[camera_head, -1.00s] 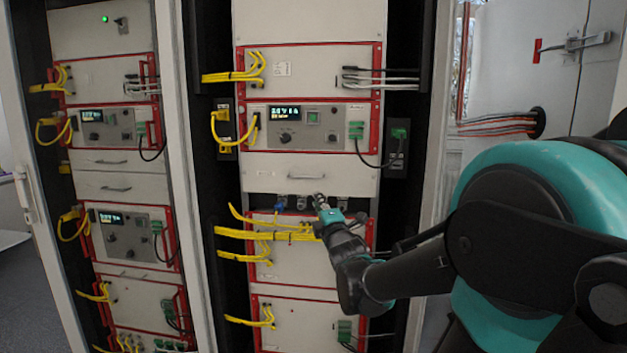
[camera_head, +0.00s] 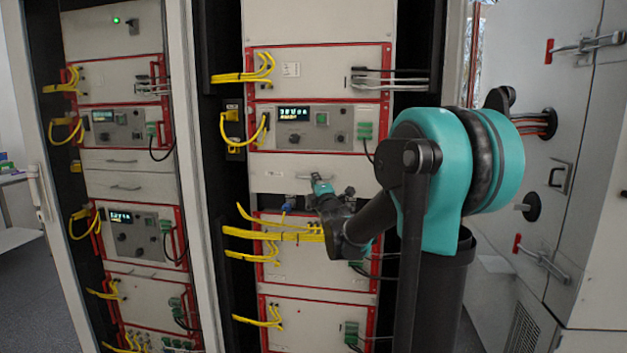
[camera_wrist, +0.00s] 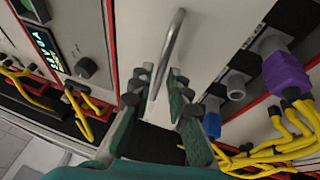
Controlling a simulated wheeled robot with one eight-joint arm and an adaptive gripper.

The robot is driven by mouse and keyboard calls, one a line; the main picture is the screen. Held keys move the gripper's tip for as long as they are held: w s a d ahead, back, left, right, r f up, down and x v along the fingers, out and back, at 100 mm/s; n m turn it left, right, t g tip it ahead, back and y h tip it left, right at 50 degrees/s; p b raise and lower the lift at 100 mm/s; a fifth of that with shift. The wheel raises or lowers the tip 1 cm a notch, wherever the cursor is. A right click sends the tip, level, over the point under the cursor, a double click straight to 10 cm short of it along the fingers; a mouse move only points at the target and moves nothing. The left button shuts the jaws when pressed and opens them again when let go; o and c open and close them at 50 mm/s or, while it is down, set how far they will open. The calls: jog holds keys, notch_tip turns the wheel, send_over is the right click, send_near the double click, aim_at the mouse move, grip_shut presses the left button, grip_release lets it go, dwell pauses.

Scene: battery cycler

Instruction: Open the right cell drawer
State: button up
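The right cell drawer (camera_head: 275,174) is a plain white front in the right rack, below the panel with the lit display. It looks shut, flush with the rack. Its handle (camera_head: 307,178) is a thin metal bar, partly hidden by my gripper (camera_head: 318,180). In the wrist view, the handle (camera_wrist: 173,45) runs down towards my gripper (camera_wrist: 158,78). The fingers are apart, with the lower end of the bar between them. I cannot tell whether either finger touches it.
Below the drawer are round connectors, a blue one (camera_head: 288,206), and yellow cables (camera_head: 275,235) close to my gripper; a purple plug (camera_wrist: 282,76) shows in the wrist view. The left rack has similar drawers (camera_head: 125,187). A grey cabinet with latches (camera_head: 590,45) stands at the right.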

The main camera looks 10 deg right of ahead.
jog(key=shift+x, duration=1.1)
grip_shut()
